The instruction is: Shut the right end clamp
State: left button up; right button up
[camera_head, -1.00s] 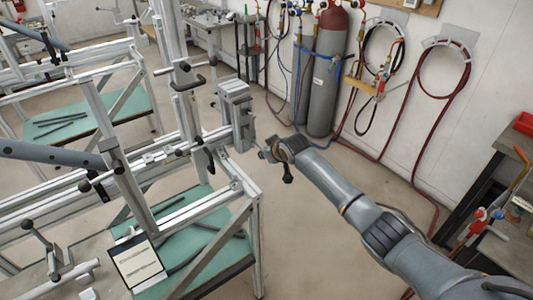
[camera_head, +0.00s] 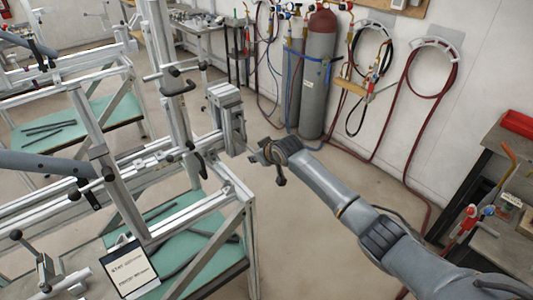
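The right end clamp (camera_head: 226,106) is a grey metal block at the right end of the frame jig's long rail (camera_head: 150,165). Below and left of it is a black handle (camera_head: 197,163) on the jig. My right gripper (camera_head: 256,153) is just right of and below the clamp block, pointing left at it. A small gap seems to lie between them, but contact is hard to judge. Its fingers are small and dark, and their opening cannot be made out. My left gripper is not in view.
A sign (camera_head: 129,268) hangs at the jig's front, above a green shelf (camera_head: 185,240). Gas cylinders (camera_head: 318,85) and coiled hoses (camera_head: 432,68) line the back wall. A dark workbench (camera_head: 495,190) stands at right. The floor between jig and bench is clear.

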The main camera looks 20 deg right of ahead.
jog(key=v, duration=1.1)
jog(key=shift+f, duration=0.1)
